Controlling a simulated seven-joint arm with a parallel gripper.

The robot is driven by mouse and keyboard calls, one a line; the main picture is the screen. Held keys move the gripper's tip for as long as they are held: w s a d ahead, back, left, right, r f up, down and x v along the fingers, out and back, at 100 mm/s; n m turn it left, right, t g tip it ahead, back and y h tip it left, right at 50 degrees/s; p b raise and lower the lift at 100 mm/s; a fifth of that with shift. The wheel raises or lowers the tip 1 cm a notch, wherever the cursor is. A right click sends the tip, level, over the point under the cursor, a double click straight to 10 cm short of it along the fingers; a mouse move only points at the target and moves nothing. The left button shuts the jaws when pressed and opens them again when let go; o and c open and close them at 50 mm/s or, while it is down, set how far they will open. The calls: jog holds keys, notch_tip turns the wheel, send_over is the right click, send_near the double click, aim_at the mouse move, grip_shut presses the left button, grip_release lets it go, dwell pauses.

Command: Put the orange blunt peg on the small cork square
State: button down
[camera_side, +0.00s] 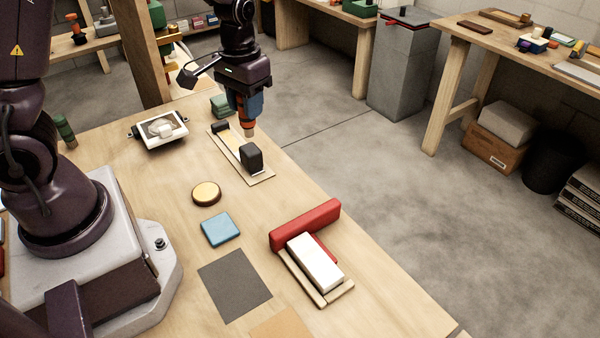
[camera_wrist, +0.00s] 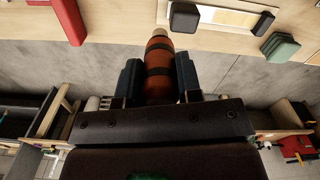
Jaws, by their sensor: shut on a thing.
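The orange blunt peg (camera_side: 247,120) has dark bands and a pale blunt tip. My gripper (camera_side: 249,106) is shut on it and holds it upright, tip down, near the table's far edge beside a wooden board. In the wrist view the peg (camera_wrist: 159,52) sits between the two dark fingers of my gripper (camera_wrist: 159,78). A flat tan square (camera_side: 284,325), which looks like the cork square, lies at the bottom of the side view, partly cut off by the frame. It is well away from my gripper, and nothing shows on its visible part.
The wooden board (camera_side: 262,181) carries a black block (camera_side: 251,157). A gold disc (camera_side: 206,193), blue square (camera_side: 221,229), dark grey mat (camera_side: 235,285), red bar (camera_side: 305,224) and white block (camera_side: 315,262) lie between the peg and the tan square. Green pads (camera_side: 220,106) are behind.

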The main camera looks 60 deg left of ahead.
jog(key=d+f+m, duration=0.3)
jog(key=d+m, duration=0.5)
jog(key=d, duration=0.8)
jog(key=s+d+f+n, duration=0.1)
jog(key=s+d+n, duration=0.5)
jog(key=n, duration=1)
jog(key=s+d+f+n, duration=0.2)
jog(key=s+d+n, duration=0.5)
jog(key=n, duration=0.8)
jog(key=d, duration=0.3)
jog(key=shift+d+f+n, duration=0.2)
jog(key=shift+f+n, duration=0.05)
jog(key=shift+n, duration=0.15)
jog(key=shift+s+f, duration=0.1)
jog(key=shift+f, duration=2.9)
jog(key=shift+f, duration=0.5)
